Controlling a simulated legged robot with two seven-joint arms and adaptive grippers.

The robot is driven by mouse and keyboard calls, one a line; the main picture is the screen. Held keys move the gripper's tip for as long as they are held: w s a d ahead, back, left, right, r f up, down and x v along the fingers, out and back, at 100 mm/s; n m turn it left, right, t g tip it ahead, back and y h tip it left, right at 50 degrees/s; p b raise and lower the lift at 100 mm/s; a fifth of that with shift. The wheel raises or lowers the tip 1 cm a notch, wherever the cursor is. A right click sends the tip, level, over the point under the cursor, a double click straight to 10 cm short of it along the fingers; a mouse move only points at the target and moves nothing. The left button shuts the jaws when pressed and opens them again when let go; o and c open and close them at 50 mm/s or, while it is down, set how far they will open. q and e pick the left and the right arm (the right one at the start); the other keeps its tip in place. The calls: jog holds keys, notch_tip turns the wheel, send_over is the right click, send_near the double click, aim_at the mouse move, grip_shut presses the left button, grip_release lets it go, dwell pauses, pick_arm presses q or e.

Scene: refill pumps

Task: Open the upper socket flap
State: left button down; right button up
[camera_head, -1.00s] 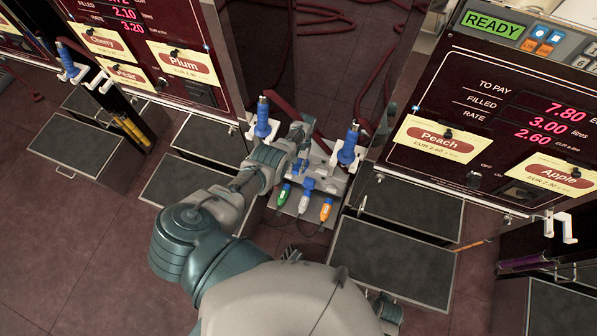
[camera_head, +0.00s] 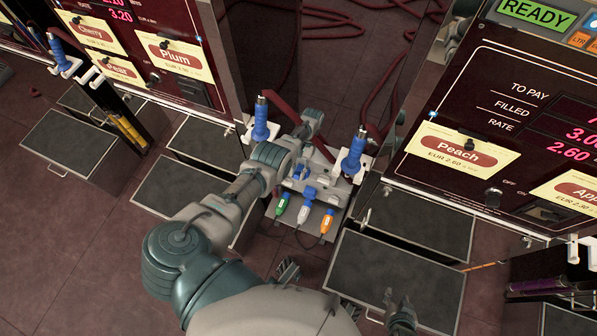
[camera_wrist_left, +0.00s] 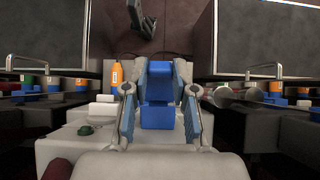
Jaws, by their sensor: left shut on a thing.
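A pale socket unit (camera_head: 335,186) stands between the two pump cabinets. My left gripper (camera_wrist_left: 158,90) reaches down to it, and its two fingers are shut on a blue flap (camera_wrist_left: 157,116) in the left wrist view. The flap sits between the fingertips; how far it is tilted is hard to tell. In the head view my left forearm partly hides the unit, and blue socket parts (camera_head: 309,192) show beside the hand. What looks like my right gripper (camera_head: 402,314) is at the bottom, mostly cut off and unclear.
Green (camera_head: 283,203), white (camera_head: 303,212) and orange (camera_head: 327,222) plugs lie in front of the unit. Blue nozzles stand left (camera_head: 261,120) and right (camera_head: 354,153) of it. Dark trays (camera_head: 385,278) lie on the floor. The Peach cabinet (camera_head: 470,150) is at right.

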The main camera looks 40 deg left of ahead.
pick_arm(q)
jog(key=shift+w, duration=0.25)
jog(key=c, duration=1.2)
grip_release()
jog(key=shift+o, duration=1.4)
jog(key=shift+f, duration=0.1)
